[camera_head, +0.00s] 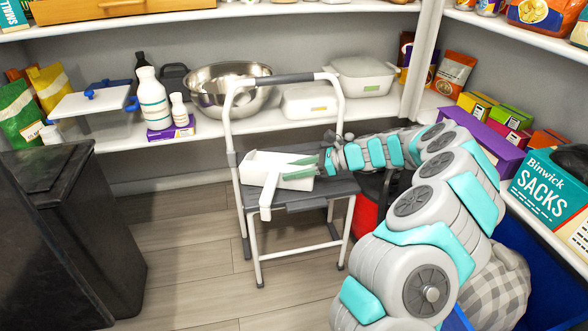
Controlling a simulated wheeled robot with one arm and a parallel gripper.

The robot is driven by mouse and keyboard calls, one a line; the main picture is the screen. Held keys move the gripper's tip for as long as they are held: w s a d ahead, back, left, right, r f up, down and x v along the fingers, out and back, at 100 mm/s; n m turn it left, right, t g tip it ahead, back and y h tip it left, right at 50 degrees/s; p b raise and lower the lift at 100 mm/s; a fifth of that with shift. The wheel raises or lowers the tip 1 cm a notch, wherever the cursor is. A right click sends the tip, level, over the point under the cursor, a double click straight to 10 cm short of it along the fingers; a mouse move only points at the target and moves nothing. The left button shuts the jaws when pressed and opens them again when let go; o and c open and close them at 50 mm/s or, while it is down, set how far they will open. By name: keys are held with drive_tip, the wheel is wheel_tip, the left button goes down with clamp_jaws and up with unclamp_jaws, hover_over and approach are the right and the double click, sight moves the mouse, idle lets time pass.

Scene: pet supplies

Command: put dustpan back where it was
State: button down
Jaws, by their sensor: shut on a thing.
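A white dustpan (262,172) with its handle toward the front is at the seat of a grey step stool (320,197). The stool has a white tubular frame and a tall rail. My gripper (318,168) reaches in from the right and is shut on the dustpan at its right side. Green parts show by the gripper at the dustpan's right edge. I cannot tell whether the dustpan rests on the seat or is held just above it. The jaw contact is partly hidden.
Behind the stool, a shelf holds a steel bowl (228,88), white bottles (153,98) and lidded containers (360,76). A dark bin (75,230) stands at left. A sacks box (550,197) is on the right shelf. Wooden floor (190,250) is clear left of the stool.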

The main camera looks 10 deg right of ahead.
drive_tip(key=shift+f, duration=0.2)
drive_tip(key=shift+c, duration=1.4)
unclamp_jaws()
drive_tip(key=shift+v, duration=3.9)
